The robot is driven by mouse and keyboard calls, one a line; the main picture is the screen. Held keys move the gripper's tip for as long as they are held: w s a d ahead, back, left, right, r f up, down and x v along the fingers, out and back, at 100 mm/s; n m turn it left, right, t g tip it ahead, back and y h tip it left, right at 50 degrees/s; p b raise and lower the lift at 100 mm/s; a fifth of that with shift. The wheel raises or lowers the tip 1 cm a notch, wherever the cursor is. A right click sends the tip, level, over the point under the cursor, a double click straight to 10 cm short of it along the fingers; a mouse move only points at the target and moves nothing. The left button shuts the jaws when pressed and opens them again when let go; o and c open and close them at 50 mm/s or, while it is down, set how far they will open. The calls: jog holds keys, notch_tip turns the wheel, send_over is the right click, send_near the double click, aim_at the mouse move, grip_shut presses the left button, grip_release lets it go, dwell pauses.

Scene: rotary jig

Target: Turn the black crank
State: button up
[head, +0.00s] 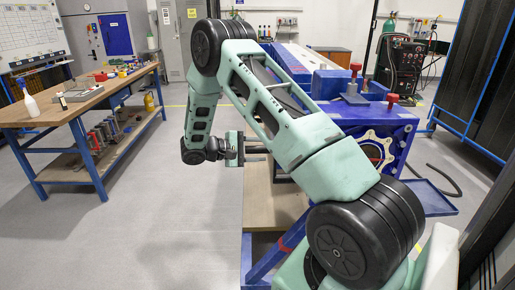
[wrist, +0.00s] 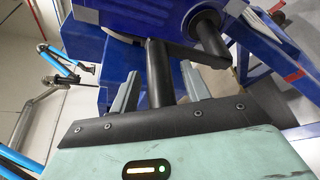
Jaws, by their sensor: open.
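The black crank (wrist: 182,53) shows in the wrist view on the side of the blue jig. A round black shaft (wrist: 209,30) sticks out of the jig, a flat arm runs left from it, and a black handle (wrist: 159,80) points toward my gripper. My gripper (wrist: 160,70) is open, with one grey finger on each side of the handle. The handle stands between the fingers, with visible space on both sides. In the head view my gripper (head: 265,150) points right, beside the blue jig (head: 400,118); my arm hides the crank there.
A wooden workbench (head: 95,92) with a spray bottle (head: 30,103) stands on the left. A welding unit (head: 405,62) stands behind the jig. A dark hose (head: 440,178) lies on the floor at the right. The grey floor between bench and jig is clear.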

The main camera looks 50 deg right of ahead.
jog(key=shift+d, duration=0.1)
grip_shut()
dwell(1.4)
